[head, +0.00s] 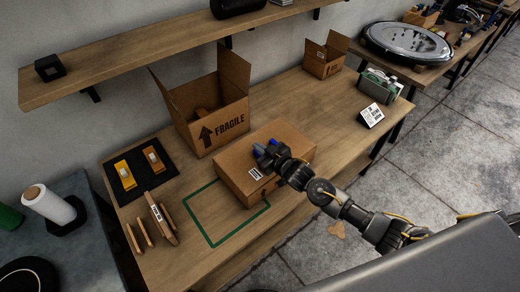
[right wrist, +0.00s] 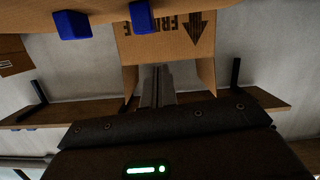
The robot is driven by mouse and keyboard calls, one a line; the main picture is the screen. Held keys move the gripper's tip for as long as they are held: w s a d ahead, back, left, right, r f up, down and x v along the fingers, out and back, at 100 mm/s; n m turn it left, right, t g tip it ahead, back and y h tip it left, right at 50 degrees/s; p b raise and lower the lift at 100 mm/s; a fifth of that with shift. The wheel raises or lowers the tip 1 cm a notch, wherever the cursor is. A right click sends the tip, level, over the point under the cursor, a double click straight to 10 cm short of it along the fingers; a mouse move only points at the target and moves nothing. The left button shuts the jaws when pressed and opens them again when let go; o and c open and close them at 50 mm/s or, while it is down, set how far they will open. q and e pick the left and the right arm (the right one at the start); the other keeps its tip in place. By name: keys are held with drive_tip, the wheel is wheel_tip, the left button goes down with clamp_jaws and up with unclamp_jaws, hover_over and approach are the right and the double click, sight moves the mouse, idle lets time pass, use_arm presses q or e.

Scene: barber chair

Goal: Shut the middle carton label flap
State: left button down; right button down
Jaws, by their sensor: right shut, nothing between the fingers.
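The middle carton (head: 237,180) is a low brown box on the wooden table, with a small white label (head: 255,174) near its front top edge. Its top looks nearly flat; I cannot tell how far the label flap stands open. My right gripper (head: 265,147), with blue fingertips, is over the carton's top, shut and empty, and hides part of it. In the right wrist view its fingertips (right wrist: 107,21) show at the top against brown cardboard; contact is unclear. My left gripper is not in view.
An open FRAGILE box (head: 215,122) stands behind the carton. A green outline (head: 208,240) marks bare table in front. A black mat (head: 126,168) with orange tools lies left. A smaller open box (head: 323,62) and a white sign (head: 371,114) stand right. A shelf (head: 140,57) runs above.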

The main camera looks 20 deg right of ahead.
drive_tip(key=shift+d+f, duration=0.15)
drive_tip(key=shift+f, duration=0.95)
drive_tip(key=shift+w+d+f+m+y+b, duration=0.1)
drive_tip(key=shift+d+f+m+y+b, duration=0.1)
drive_tip(key=shift+f+m, duration=0.25)
drive_tip(key=shift+w+d+f+m+y+b, duration=0.15)
drive_tip(key=shift+d+f+m, duration=0.1)
drive_tip(key=shift+f, duration=0.25)
drive_tip(key=shift+s, duration=0.1)
drive_tip(key=shift+a+r, duration=0.1)
drive_tip(key=shift+r, duration=0.05)
wheel_tip(320, 180, up, 5)
drive_tip(key=p, duration=0.5)
drive_tip(key=shift+s+d+f+b, duration=0.2)
drive_tip(key=shift+s+f+b, duration=0.1)
drive_tip(key=shift+s+b, duration=0.15)
drive_tip(key=shift+s+d+f+b, duration=0.2)
drive_tip(key=shift+s+f+b, duration=0.1)
drive_tip(key=shift+s+b, duration=0.15)
drive_tip(key=b+v, duration=0.1)
drive_tip(key=v, duration=0.7)
drive_tip(key=shift+r+b, duration=0.3)
drive_tip(key=shift+r, duration=0.05)
